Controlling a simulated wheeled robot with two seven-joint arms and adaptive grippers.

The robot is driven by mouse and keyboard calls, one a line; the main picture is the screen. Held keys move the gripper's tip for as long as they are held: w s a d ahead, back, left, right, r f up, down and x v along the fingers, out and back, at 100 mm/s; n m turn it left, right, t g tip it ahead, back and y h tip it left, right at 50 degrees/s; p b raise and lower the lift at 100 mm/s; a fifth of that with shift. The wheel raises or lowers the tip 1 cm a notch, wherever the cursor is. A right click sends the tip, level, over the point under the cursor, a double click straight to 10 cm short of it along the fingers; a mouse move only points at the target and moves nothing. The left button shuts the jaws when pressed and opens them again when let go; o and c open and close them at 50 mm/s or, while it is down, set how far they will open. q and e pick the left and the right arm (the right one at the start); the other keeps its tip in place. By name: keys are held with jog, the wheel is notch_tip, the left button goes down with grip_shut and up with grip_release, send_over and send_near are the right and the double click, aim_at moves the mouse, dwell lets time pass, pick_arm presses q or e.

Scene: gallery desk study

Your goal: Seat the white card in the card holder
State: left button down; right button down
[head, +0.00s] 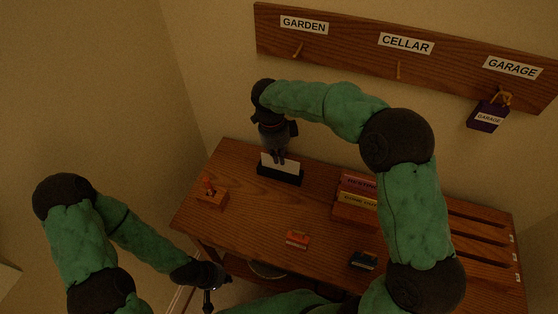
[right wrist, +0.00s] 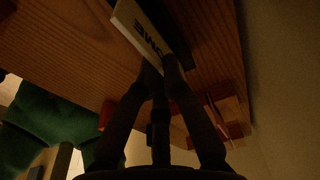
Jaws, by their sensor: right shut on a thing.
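The white card (head: 268,161) stands upright at the black card holder (head: 280,176) near the desk's back left edge. My right gripper (head: 279,160) points down from above and is shut on the card's upper edge. In the right wrist view the card (right wrist: 138,28) shows part of dark lettering, with the fingertips (right wrist: 160,68) at its edge. The card's lower edge meets the holder in the head view; I cannot tell whether it is fully in the slot. My left gripper (head: 213,284) is low, off the desk's front left edge, and its fingers are too small to read.
A wooden block with an orange piece (head: 210,193) is left of the holder. A wooden rack with labelled blocks (head: 357,198) is to the right. An orange item (head: 297,239) and a dark item (head: 363,260) lie in front. A labelled peg board (head: 350,45) hangs on the wall.

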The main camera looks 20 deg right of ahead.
jog(key=shift+f, duration=0.35)
jog(key=shift+f, duration=0.1)
jog(key=c, duration=1.4)
grip_release()
jog(key=shift+o, duration=0.2)
notch_tip(320, 180, up, 12)
jog(key=a+p, duration=0.1)
jog(key=p, duration=0.4)
jog(key=shift+w+a, duration=0.15)
jog(key=shift+w, duration=0.2)
